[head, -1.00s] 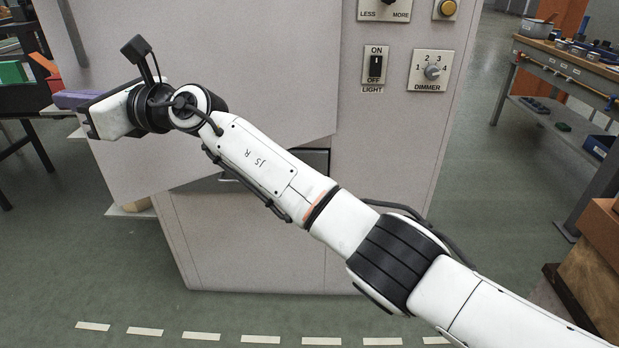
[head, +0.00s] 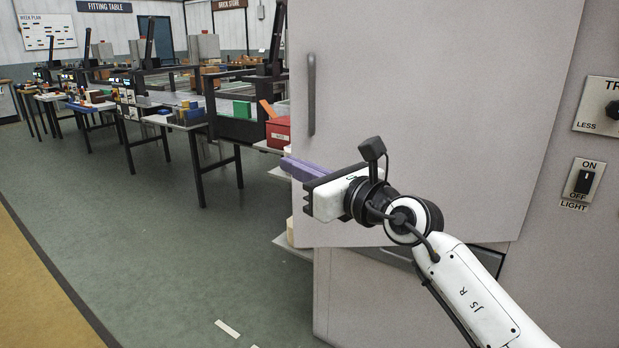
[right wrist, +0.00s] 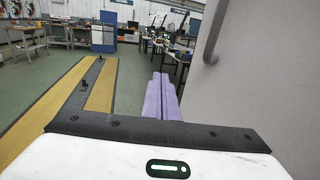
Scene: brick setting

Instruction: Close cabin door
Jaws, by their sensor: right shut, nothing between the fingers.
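The cabin door (head: 430,110) is a large flat grey panel with a vertical bar handle (head: 311,95) near its left edge. It stands ajar: its lower left corner juts out past the cabin body (head: 365,300), and a dark opening shows under its lower edge. My right gripper (head: 290,165) is in front of the door, below the handle. Its purple fingers are shut together and empty, and point left past the door's left edge. In the right wrist view the fingers (right wrist: 158,90) lie left of the door (right wrist: 255,90); contact cannot be told. My left gripper is out of view.
Pale shelf edges and a red bin (head: 278,132) show just left of the door edge. Work tables (head: 185,118) stand further back. The green floor (head: 150,240) at left is open. A light switch (head: 583,183) is on the cabin front at right.

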